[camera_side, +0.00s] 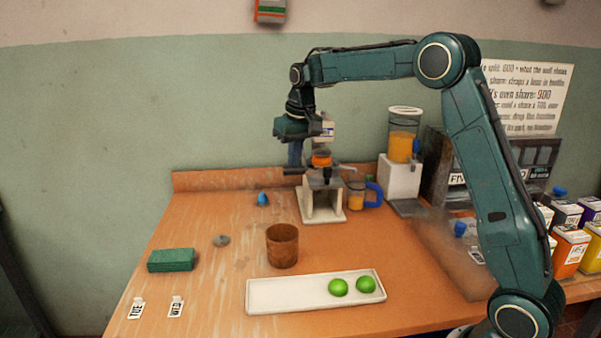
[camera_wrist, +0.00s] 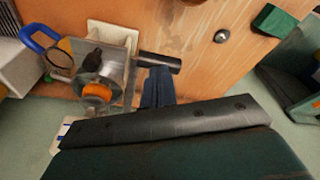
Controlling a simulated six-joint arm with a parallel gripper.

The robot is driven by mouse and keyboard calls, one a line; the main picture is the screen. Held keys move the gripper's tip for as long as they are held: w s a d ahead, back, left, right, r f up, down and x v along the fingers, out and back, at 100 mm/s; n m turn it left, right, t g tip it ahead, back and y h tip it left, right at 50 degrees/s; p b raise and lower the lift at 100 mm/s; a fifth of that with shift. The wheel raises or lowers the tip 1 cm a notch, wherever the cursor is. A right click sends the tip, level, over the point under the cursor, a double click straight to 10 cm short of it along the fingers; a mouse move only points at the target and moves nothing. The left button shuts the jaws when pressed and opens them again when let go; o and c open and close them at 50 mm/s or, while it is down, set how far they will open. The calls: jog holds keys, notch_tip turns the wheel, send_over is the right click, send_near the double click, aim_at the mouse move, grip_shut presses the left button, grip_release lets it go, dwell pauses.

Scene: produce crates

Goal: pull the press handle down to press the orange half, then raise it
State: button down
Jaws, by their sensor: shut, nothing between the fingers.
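The press (camera_side: 323,205) stands at the back of the table on a pale base; it also shows in the wrist view (camera_wrist: 118,36). An orange half (camera_side: 321,161) sits in its upper part and shows from above in the wrist view (camera_wrist: 97,91). The dark press handle (camera_side: 288,171) sticks out to the left of the press, and to the right in the wrist view (camera_wrist: 172,64). My gripper (camera_side: 294,163) points down with its blue fingers shut and empty. Its fingertips (camera_wrist: 159,69) are right at the handle, seemingly just above; I cannot tell whether they touch.
A jug with a blue handle (camera_side: 374,192) stands right of the press, before a juice dispenser (camera_side: 402,180). A brown cup (camera_side: 282,255), a white tray (camera_side: 262,294) with two limes and a green block (camera_side: 171,260) lie nearer the front. The table's left middle is mostly clear.

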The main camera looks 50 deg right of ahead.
jog(key=shift+w+d+f, duration=0.15)
jog(key=shift+d+f, duration=0.05)
jog(key=shift+f, duration=0.4)
jog(key=shift+w+d+f, duration=0.2)
jog(key=shift+f, duration=0.45)
jog(key=shift+w+d+f, duration=0.15)
jog(key=shift+d+f, duration=0.05)
jog(key=shift+f, duration=0.4)
dwell(4.2)
jog(key=shift+r, duration=0.1)
jog(key=w+v, duration=0.1)
jog(key=v, duration=0.7)
jog(key=shift+w+d+r, duration=0.15)
jog(key=shift+w+r, duration=0.05)
jog(key=shift+w, duration=0.2)
dwell(0.5)
